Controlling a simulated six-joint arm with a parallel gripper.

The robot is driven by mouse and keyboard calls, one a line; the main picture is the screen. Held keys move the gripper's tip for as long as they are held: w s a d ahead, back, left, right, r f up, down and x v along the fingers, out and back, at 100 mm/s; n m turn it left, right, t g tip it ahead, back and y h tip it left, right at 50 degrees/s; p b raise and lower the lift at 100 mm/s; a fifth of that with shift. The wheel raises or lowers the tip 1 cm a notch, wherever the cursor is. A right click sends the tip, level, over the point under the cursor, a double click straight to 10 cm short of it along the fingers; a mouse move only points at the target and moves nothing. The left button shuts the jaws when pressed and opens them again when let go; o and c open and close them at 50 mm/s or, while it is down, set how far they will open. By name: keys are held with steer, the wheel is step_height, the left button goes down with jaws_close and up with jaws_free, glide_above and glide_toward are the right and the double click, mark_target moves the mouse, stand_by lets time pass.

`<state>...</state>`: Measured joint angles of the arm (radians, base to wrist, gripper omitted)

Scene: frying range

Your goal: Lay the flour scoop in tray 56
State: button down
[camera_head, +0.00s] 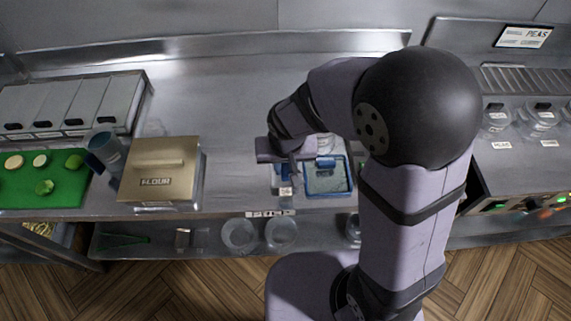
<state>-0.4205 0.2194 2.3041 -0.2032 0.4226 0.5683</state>
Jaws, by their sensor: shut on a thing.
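My gripper (291,168) points down over the left part of the blue-edged trays at the middle front of the counter. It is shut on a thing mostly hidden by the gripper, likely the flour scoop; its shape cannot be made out. One blue-rimmed tray (348,187) with a grey-green inside shows to the right of the gripper. A second blue-edged tray is partly hidden under the gripper. Small labels (270,213) sit on the counter's front edge, too small to read, so I cannot tell which tray is 56.
A lidded box marked FLOUR (160,182) stands left of the gripper. A blue-grey cup (107,149) and a green board (62,190) with food pieces lie further left. Glass jars (497,118) stand at right. Counter behind the flour box is clear.

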steer(key=shift+f, duration=0.25)
steer(key=shift+s+b+x, duration=0.2)
steer(key=shift+b+x, duration=0.7)
steer(key=shift+x, duration=0.05)
steer(key=shift+s+b+x, duration=0.2)
steer(key=shift+b+x, duration=0.65)
steer(key=shift+x, duration=0.05)
steer(key=shift+s+b+x, duration=0.2)
steer(key=shift+b+x, duration=0.7)
steer(key=shift+x, duration=0.05)
steer(key=shift+f, duration=0.1)
steer(key=c, duration=1.5)
jaws_free()
steer(key=shift+c, duration=0.2)
steer(key=shift+b+v, duration=0.5)
steer(key=shift+v, duration=3.15)
